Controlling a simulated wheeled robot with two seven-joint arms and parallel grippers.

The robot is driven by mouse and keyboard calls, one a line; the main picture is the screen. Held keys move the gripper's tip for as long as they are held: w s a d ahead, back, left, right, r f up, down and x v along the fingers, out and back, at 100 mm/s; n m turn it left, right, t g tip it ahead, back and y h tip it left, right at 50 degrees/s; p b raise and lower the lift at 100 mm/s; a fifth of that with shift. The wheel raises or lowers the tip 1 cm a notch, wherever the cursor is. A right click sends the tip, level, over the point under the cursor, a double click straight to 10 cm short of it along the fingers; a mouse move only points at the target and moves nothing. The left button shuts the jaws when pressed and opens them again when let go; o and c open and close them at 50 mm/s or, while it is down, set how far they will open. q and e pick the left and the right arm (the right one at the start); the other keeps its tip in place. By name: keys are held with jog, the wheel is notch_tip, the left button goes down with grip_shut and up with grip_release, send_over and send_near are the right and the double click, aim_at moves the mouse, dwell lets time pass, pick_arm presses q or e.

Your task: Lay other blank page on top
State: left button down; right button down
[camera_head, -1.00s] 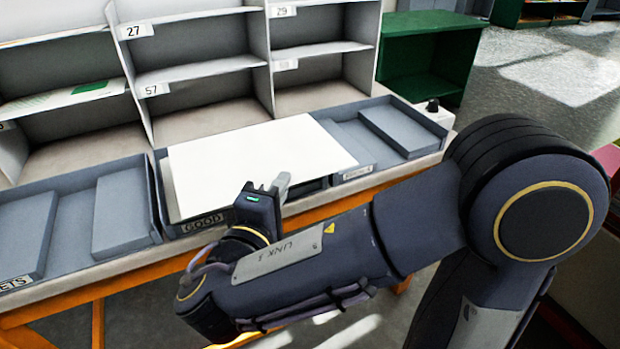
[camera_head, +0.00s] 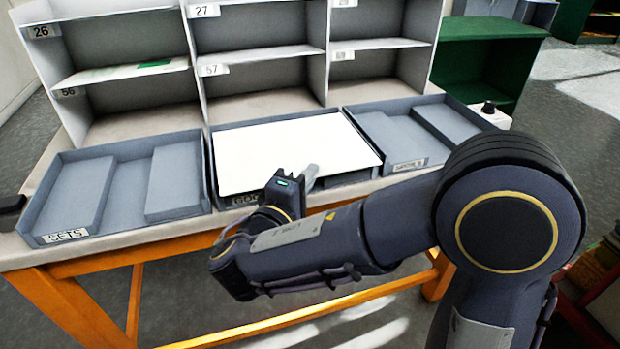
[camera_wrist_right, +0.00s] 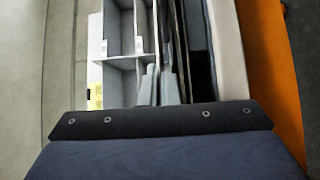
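A large white blank page (camera_head: 290,150) lies nearly flat over the middle grey tray (camera_head: 208,165), whose front label appears to read GOOD. The page hides most of this tray, and its front edge stands above the front wall. My right gripper (camera_head: 310,178) is at the page's front edge, its pale fingers close together on it. In the right wrist view my right gripper (camera_wrist_right: 159,88) shows nearly closed fingers at a thin sheet seen edge-on. A second page cannot be made out. My left gripper is out of view.
A grey tray labelled SETS (camera_head: 45,215) stands at left, another grey tray (camera_head: 345,108) at right. A numbered grey shelf (camera_head: 205,70) rises behind the trays. The table has an orange frame (camera_head: 85,268). A dark object (camera_head: 12,203) lies at the left edge.

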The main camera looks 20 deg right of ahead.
jog(key=shift+f, duration=0.45)
jog(key=c, duration=1.6)
grip_release()
jog(key=v, duration=0.8)
jog(key=shift+p, duration=0.3)
jog(key=shift+c, duration=0.5)
